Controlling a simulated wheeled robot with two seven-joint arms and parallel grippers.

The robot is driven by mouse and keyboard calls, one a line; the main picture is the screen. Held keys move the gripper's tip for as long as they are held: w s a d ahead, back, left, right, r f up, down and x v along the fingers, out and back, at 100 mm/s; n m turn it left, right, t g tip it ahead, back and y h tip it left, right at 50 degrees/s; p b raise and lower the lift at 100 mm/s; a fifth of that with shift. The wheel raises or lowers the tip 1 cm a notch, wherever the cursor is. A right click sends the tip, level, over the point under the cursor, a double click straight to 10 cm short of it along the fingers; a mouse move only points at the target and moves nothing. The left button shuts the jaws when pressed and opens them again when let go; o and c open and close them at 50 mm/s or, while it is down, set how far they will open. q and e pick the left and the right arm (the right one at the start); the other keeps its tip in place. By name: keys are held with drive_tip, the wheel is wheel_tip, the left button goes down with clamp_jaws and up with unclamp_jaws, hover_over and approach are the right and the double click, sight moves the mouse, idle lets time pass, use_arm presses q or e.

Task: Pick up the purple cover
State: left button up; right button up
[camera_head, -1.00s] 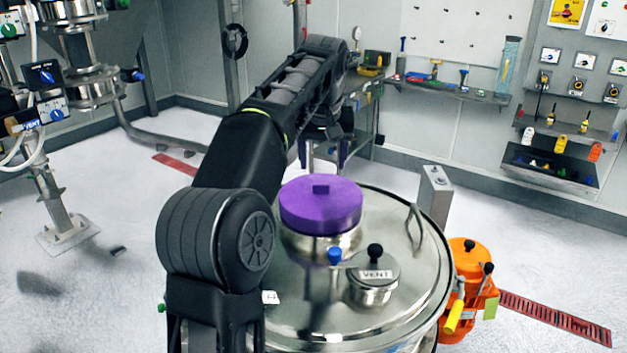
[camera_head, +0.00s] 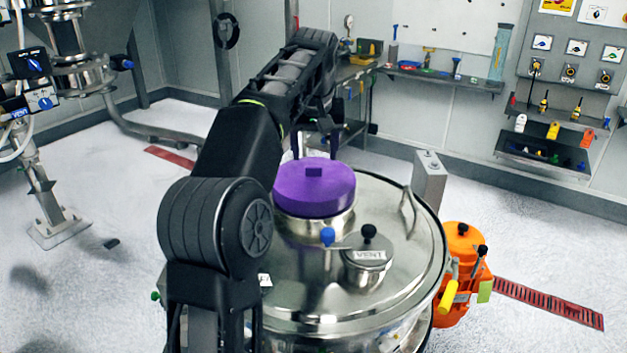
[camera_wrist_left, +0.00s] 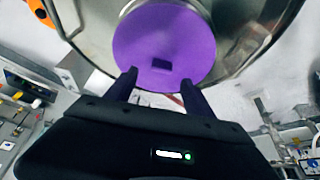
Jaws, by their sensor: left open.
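The purple cover (camera_head: 313,190) is a round disc with a small dark knob on top. It sits on a metal neck on the lid of the large steel vessel (camera_head: 300,285). In the left wrist view the cover (camera_wrist_left: 165,42) fills the upper middle, its dark knob facing me. My left gripper (camera_wrist_left: 158,78) is open and empty, its two dark fingers apart at the cover's near edge, below the knob in that picture. Contact cannot be told. In the head view the left gripper (camera_head: 310,145) is partly hidden behind the cover and my arm. My right gripper is not in view.
A metal VENT cap (camera_head: 368,262) with a black knob and a blue-knobbed valve (camera_head: 327,237) stand close to the cover on the lid. A lid handle (camera_head: 409,212) rises at the right. An orange container (camera_head: 462,270) stands beside the vessel.

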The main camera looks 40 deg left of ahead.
sight(313, 166)
use_arm(q)
drive_tip(key=shift+p+x, duration=0.3)
drive_tip(key=shift+x, duration=2.05)
drive_tip(key=shift+s+a, duration=0.1)
drive_tip(key=shift+c, duration=0.3)
clamp_jaws()
